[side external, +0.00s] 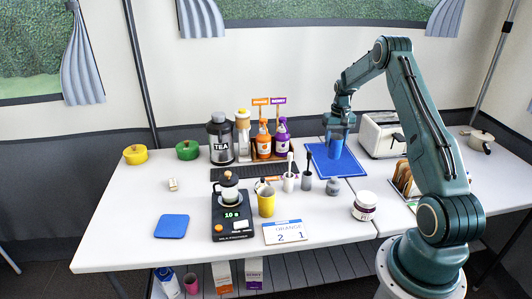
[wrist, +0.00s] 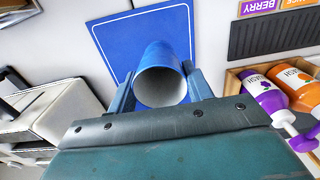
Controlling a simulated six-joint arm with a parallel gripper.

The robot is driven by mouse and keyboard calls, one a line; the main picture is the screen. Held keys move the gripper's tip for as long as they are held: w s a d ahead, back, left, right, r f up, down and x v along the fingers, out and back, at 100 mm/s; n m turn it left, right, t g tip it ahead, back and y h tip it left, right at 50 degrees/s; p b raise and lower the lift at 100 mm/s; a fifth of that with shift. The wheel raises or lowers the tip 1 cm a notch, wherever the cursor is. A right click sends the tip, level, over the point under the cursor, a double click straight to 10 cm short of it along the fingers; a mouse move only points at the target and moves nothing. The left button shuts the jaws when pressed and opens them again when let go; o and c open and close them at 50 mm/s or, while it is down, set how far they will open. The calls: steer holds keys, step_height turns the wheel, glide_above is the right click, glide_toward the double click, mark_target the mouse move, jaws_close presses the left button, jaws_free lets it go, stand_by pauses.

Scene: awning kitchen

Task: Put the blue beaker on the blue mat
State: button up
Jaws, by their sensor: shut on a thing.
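The blue beaker (side external: 336,146) is between the fingers of my gripper (side external: 338,134), over the larger blue mat (side external: 318,161) at the back right of the table. In the wrist view the beaker (wrist: 163,72) shows its open white mouth towards the camera, with a finger of my gripper (wrist: 160,88) on each side. The gripper is shut on it. The blue mat (wrist: 112,38) lies behind the beaker in that view. I cannot tell whether the beaker's base touches the mat. A smaller blue pad (side external: 172,226) lies at the front left of the table.
A white toaster (side external: 380,135) stands right of the mat. A rack with orange (side external: 264,142) and purple (side external: 282,138) bottles stands left of it. A grey pot (side external: 333,186) and a white jar (side external: 364,206) stand in front. The table's left part is mostly clear.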

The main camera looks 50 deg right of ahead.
mark_target(334, 150)
steer(key=shift+f, duration=2.25)
steer(key=shift+f, duration=0.1)
steer(key=o, duration=1)
steer(key=shift+c, duration=0.2)
step_height(334, 150, up, 12)
steer(key=shift+r, duration=0.2)
